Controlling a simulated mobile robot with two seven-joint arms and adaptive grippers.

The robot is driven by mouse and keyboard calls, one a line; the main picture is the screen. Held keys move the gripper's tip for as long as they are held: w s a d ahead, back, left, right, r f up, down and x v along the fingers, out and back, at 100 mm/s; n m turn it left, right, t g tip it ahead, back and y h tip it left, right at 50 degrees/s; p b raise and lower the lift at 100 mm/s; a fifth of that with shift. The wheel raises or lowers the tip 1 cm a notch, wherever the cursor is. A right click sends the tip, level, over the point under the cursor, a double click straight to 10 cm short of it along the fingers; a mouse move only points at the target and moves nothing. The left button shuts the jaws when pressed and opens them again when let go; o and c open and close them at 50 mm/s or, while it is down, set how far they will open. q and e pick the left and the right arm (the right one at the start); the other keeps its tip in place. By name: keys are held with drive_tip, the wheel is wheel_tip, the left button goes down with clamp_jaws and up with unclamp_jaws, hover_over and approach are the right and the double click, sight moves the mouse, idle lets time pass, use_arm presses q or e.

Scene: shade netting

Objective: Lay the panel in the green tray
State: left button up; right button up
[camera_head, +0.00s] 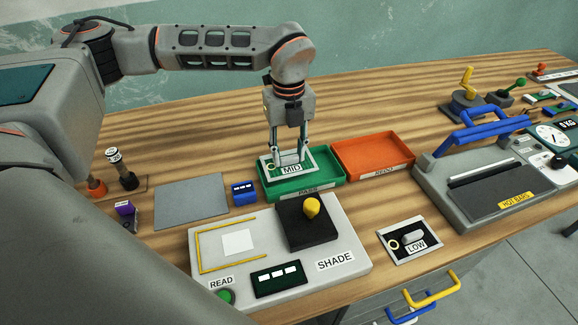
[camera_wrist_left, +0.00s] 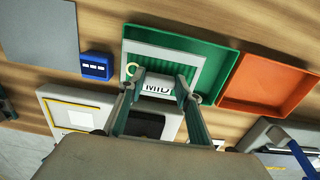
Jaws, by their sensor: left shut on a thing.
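The panel (camera_head: 273,168), a pale-framed plate with a "MID" label, is at the left part of the green tray (camera_head: 325,167), whose front is marked "PASS". My left gripper (camera_head: 289,160) points down and is shut on the panel at its label. In the left wrist view the panel (camera_wrist_left: 185,64) lies within the outline of the green tray (camera_wrist_left: 217,62), and the left gripper (camera_wrist_left: 160,90) has its fingers at the "MID" label. I cannot tell whether the panel touches the tray floor. My right gripper is not in view.
An orange tray (camera_head: 375,152) adjoins on the right. A shade reader (camera_head: 285,250) with a yellow knob stands in front. A "LOW" panel (camera_head: 410,241) lies on the bench to its right. A blue block (camera_head: 244,193) and grey mat (camera_head: 191,199) are left; a sealer (camera_head: 490,180) stands right.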

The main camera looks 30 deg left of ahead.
sight(289, 167)
use_arm(q)
drive_tip(key=shift+f, duration=2.6)
drive_tip(key=o, duration=1.2)
drive_tip(key=shift+f, duration=0.1)
wheel_tip(289, 167, up, 12)
drive_tip(key=shift+r, duration=0.15)
drive_tip(key=shift+d, duration=0.1)
